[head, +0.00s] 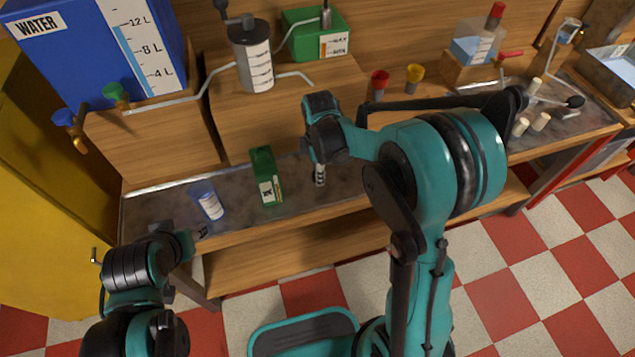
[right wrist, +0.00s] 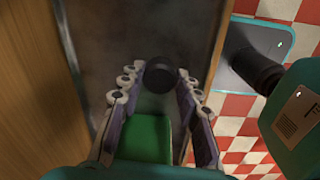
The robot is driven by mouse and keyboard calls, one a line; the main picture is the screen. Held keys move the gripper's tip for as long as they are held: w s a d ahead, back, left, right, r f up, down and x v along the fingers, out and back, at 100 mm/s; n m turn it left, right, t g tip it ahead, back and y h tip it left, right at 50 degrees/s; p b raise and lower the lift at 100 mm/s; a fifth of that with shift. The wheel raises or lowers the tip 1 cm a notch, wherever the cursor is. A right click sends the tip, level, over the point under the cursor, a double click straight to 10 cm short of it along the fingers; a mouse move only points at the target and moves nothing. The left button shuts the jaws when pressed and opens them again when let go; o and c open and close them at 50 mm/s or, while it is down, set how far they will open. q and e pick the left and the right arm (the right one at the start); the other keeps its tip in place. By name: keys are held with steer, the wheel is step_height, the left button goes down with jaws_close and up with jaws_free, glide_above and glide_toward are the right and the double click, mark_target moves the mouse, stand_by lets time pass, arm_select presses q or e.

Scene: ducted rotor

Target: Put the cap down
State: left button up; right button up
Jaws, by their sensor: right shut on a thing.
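My right gripper (head: 320,178) is over the metal-topped bench, just right of the green bottle (head: 265,178). In the right wrist view its fingers (right wrist: 160,82) are closed on a round black cap (right wrist: 159,75) at their tips. The cap is above the bench top; the gap below it is hard to judge. In the head view the cap is hidden or too small to make out. The green bottle stands upright and also shows between the fingers in the right wrist view (right wrist: 146,138). My left gripper (head: 192,240) is low at the bench's left front; its fingers are unclear.
A clear blue-tinted cup (head: 207,202) with a label stands left of the green bottle. The bench top (head: 150,205) is bare around it. A wooden shelf behind holds a blue water tank (head: 75,45) and a grey canister (head: 252,60). Pale small cylinders (head: 530,123) lie at the right.

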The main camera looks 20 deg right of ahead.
steer(key=shift+w+a+f, duration=0.15)
steer(key=shift+w+f, duration=0.05)
steer(key=shift+f, duration=0.25)
steer(key=shift+f+b, duration=0.95)
steer(key=shift+f, duration=0.7)
steer(key=shift+f, duration=0.15)
steer(key=o, duration=0.7)
steer(key=shift+o, duration=0.2)
